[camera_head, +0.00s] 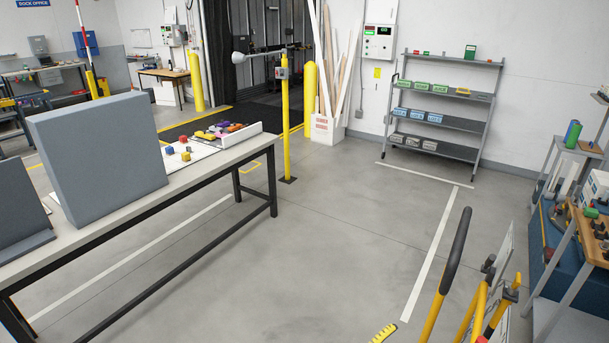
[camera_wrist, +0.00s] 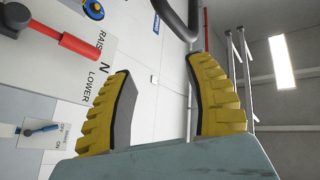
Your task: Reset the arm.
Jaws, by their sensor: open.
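My gripper (camera_wrist: 160,68) is open in the wrist view, with its two ribbed yellow fingers spread apart and nothing between them. A piece of a ribbed yellow finger shows at the bottom edge of the head view; the rest of my gripper is cut off there. In the wrist view, a panel marked RAISE and LOWER with a red-handled lever (camera_wrist: 80,46) is left of the fingers, apart from them. A smaller plate with a blue lever (camera_wrist: 42,129) is at lower left.
In the head view, a table (camera_head: 110,235) bearing grey blocks and a tray stands at left. A yellow post (camera_head: 286,130) is beyond it. A rack (camera_head: 440,110) stands at the back wall, and a cluttered bench (camera_head: 585,240) at right. The middle floor is clear.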

